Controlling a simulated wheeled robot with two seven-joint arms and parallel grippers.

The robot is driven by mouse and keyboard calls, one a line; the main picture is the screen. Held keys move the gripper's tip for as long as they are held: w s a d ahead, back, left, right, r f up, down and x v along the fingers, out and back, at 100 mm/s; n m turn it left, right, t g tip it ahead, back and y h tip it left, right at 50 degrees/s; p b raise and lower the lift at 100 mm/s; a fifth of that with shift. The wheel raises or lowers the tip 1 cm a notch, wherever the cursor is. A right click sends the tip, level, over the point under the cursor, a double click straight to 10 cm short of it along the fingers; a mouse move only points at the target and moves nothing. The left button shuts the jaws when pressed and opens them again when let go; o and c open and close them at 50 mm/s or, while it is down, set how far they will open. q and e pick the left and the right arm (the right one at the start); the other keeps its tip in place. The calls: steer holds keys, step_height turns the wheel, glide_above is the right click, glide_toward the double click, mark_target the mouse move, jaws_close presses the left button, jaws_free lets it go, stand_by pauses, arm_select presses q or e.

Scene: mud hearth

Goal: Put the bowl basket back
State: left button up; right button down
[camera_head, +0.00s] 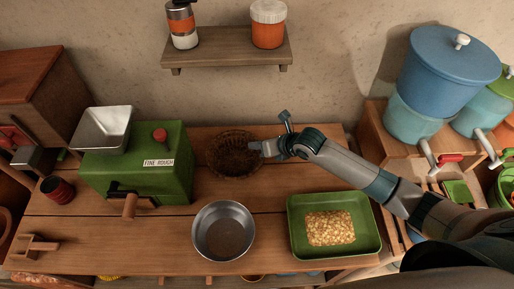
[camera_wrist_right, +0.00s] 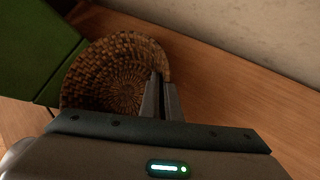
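The bowl basket (camera_head: 230,158), a round brown woven bowl, is at the back of the wooden table, right of the green mill. It also shows in the right wrist view (camera_wrist_right: 110,75), with its inside facing the camera. My right gripper (camera_head: 259,147) is at the basket's right rim. In the right wrist view its two fingers (camera_wrist_right: 161,88) are close together with the rim between them. The fingers hide part of the rim. I cannot tell whether the basket touches the tabletop. My left gripper is not in view.
The green mill (camera_head: 150,170) stands close left of the basket. A metal bowl (camera_head: 223,230) and a green tray (camera_head: 367,240) with yellow grains are in front. A wall shelf (camera_head: 228,50) hangs behind. Blue containers (camera_head: 440,75) stand at right. Bare tabletop lies right of the basket.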

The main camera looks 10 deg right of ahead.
step_height(320, 180, down, 2)
steer(key=shift+f+p, duration=0.15)
steer(key=shift+p, duration=0.2)
steer(key=shift+f, duration=0.25)
steer(key=c, duration=2)
jaws_free()
steer(key=shift+r, duration=0.2)
steer(key=b+v, duration=0.2)
steer(key=v, duration=1)
steer(key=shift+b, duration=0.35)
